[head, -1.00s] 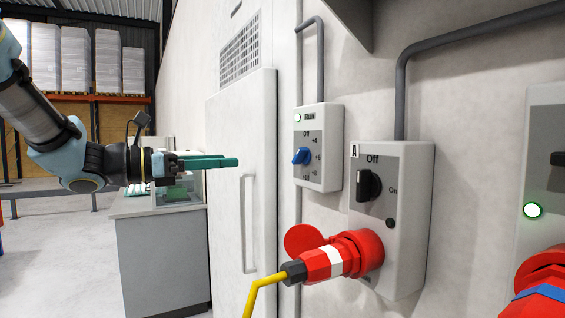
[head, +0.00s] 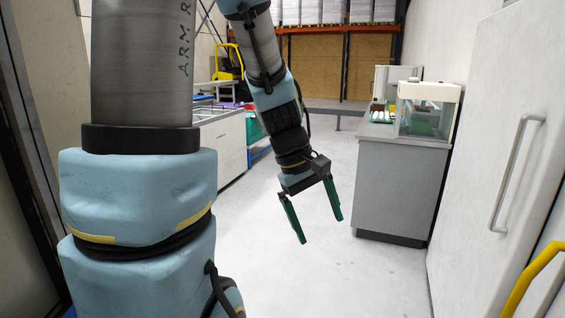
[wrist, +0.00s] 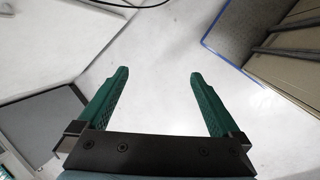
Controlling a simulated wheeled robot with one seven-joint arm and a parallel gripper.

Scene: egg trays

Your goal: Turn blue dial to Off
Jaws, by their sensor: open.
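My gripper (head: 318,222) is open and empty in the head view, its two green fingers pointing down over the pale floor. In the wrist view the green fingers (wrist: 157,75) stand wide apart with only bare floor between them. The blue dial is not in either view now. The wall box that carries it is also out of view.
A grey cabinet (head: 388,190) with a clear-sided box (head: 428,110) on top stands right of my gripper. A white door with a metal handle (head: 515,172) is at the right. The floor between is free.

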